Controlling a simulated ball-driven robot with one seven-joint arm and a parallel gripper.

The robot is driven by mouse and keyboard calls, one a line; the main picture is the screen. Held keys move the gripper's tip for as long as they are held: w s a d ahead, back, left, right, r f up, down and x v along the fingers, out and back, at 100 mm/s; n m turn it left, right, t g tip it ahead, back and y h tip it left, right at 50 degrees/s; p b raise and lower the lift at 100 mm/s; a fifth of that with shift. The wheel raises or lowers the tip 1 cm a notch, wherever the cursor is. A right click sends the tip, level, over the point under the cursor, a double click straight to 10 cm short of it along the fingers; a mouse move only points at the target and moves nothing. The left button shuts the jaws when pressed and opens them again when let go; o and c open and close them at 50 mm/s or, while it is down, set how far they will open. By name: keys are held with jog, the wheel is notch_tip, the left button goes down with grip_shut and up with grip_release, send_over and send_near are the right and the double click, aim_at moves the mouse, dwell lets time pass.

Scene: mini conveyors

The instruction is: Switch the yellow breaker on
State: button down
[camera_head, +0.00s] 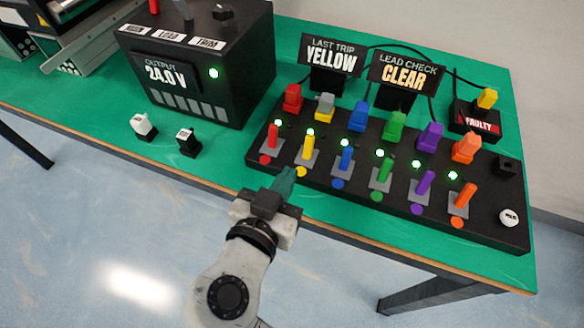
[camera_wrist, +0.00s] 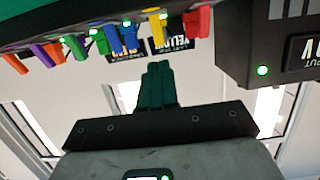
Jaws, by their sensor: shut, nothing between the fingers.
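The yellow breaker lever (camera_head: 308,148) stands on a grey plate in the black panel, second from the left, and points up. A green light (camera_head: 310,132) glows above it. In the wrist view the yellow lever (camera_wrist: 157,30) hangs beyond my fingertips. My gripper (camera_head: 288,176) is shut and empty, just in front of the panel's front edge, below and left of the yellow lever. Its green fingers (camera_wrist: 158,70) are pressed together in the wrist view. They appear apart from the lever.
Red (camera_head: 271,138) and blue (camera_head: 345,157) levers flank the yellow one; their lights are green. Signs read "LAST TRIP YELLOW" (camera_head: 331,58) and "LEAD CHECK CLEAR" (camera_head: 403,75). A yellow plug (camera_head: 487,98) sits in the "FAULTY" holder. A power supply (camera_head: 195,75) stands left.

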jog(key=shift+v, duration=2.75)
